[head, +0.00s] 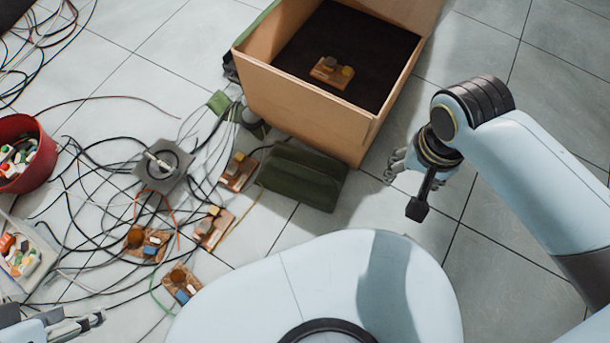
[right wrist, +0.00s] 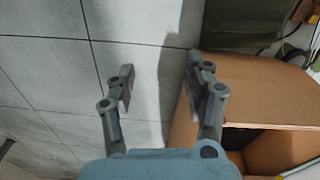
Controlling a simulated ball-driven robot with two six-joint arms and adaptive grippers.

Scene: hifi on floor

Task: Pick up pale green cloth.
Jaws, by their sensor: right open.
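I cannot make out a cloth that is plainly pale green. A small mid-green piece (head: 219,103) lies on the floor by the left side of the cardboard box, among cables; I cannot tell if it is cloth. My right gripper (head: 396,166) is open and empty, right of the box. In the right wrist view its two fingers (right wrist: 160,85) stand apart over bare tiles, beside the box. My left gripper (head: 88,321) shows at the bottom left corner, cut by the frame, far from the green piece; its opening is unclear.
The open cardboard box (head: 302,103) holds a small circuit block (head: 332,72). A dark green pouch (head: 303,178) lies before it. Tangled cables, several circuit boards, a grey speaker-like plate (head: 163,165) and a red bucket (head: 27,160) fill the left. Floor right of the box is clear.

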